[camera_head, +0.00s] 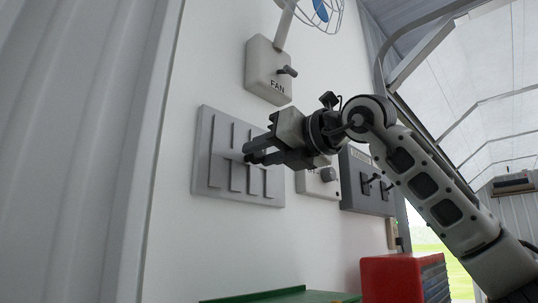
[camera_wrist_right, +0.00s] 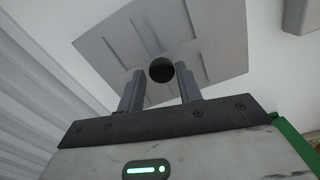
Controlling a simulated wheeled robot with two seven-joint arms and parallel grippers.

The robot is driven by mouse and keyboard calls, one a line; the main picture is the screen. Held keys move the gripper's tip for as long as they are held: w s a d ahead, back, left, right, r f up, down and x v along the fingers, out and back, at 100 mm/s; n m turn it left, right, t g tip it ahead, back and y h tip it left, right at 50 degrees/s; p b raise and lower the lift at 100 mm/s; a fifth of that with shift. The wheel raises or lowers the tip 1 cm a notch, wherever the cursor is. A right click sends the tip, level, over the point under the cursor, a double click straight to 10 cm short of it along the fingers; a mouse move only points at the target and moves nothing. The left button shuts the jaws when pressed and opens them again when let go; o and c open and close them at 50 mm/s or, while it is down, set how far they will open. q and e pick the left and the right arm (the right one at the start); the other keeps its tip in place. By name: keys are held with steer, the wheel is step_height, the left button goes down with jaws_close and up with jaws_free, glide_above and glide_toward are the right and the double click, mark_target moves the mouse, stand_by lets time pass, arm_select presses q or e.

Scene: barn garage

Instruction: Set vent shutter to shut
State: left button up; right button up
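The vent shutter (camera_head: 203,170) is a light grey square panel with several upright slats, fixed to the white wall left of centre in the head view. It also fills the upper part of the right wrist view (camera_wrist_right: 215,35). A dark round knob (camera_wrist_right: 161,70) stands at the panel's middle; the head view hides it behind my fingers. My right gripper (camera_head: 250,152) is in front of the panel. In the wrist view its fingers (camera_wrist_right: 159,88) are apart, one on each side of the knob, with gaps showing. I cannot tell how deep the knob sits between them. My left gripper is out of view.
A fan switch box (camera_head: 262,72) with a lever is above the panel. A white box with a dial (camera_head: 327,174) and a grey box with levers (camera_head: 360,195) are to its right. A red cabinet (camera_head: 395,280) and a green surface (camera_head: 290,297) are below.

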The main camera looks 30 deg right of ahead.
steer(key=shift+o, duration=0.9)
steer(key=shift+a, duration=0.15)
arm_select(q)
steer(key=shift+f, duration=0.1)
arm_select(e)
steer(key=shift+s, duration=0.1)
steer(key=shift+s+d, duration=0.2)
arm_select(q)
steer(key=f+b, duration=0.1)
steer(key=b, duration=0.2)
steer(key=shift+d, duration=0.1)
arm_select(e)
steer(key=v, duration=1.5)
steer(key=shift+s, duration=0.2)
